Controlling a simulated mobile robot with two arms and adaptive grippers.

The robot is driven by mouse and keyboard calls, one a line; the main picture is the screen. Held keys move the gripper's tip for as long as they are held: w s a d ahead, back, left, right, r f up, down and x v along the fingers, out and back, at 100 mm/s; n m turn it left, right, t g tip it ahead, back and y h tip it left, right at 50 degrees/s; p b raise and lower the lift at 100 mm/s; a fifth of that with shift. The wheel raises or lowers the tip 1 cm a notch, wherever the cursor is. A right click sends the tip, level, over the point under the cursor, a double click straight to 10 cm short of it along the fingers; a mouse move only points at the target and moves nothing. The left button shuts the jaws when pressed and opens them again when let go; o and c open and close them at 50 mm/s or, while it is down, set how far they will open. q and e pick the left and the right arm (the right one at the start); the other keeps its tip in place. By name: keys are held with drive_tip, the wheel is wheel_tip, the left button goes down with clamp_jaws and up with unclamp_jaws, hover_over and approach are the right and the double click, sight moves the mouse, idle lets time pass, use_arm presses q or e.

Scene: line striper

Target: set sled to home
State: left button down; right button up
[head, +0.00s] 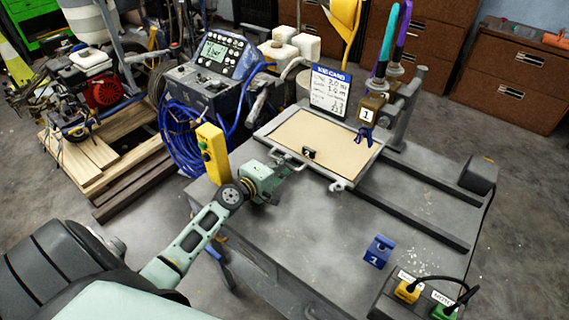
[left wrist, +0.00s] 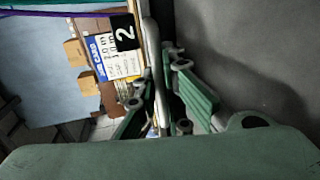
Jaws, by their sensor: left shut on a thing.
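The sled (head: 262,133) is a grey-framed tray with a tan sheet (head: 325,138) on it, at the back of the grey table. A grey bar runs along its near edge. My left gripper (head: 294,169) is at this bar, shut on it; in the left wrist view the gripper fingers (left wrist: 158,108) close around the grey bar (left wrist: 152,55). The fingertips are small and partly hidden in the head view. A black tag (head: 308,153) stands on the tan sheet; a black tag marked 2 (left wrist: 123,33) shows in the left wrist view. My right gripper is not in view.
Rails (head: 400,206) run right across the table (head: 320,235). A job card (head: 330,90) and a block marked 1 (head: 370,108) stand behind the sled. A blue block (head: 378,251) and cabled yellow and green plugs (head: 408,291) sit front right. A yellow control box (head: 212,153) stands left.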

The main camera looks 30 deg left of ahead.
use_arm(q)
drive_tip(key=shift+a+f+b, duration=0.2)
drive_tip(key=shift+a+b, duration=0.15)
drive_tip(key=shift+a, duration=0.15)
drive_tip(key=shift+a+r, duration=0.15)
drive_tip(key=shift+a, duration=0.05)
drive_tip(key=c, duration=2.1)
unclamp_jaws()
drive_tip(key=shift+a, duration=0.15)
drive_tip(key=shift+s, duration=0.15)
drive_tip(key=v, duration=1.1)
drive_tip(key=shift+s+r, duration=0.2)
drive_tip(key=shift+s, duration=0.2)
drive_tip(key=shift+f, duration=0.1)
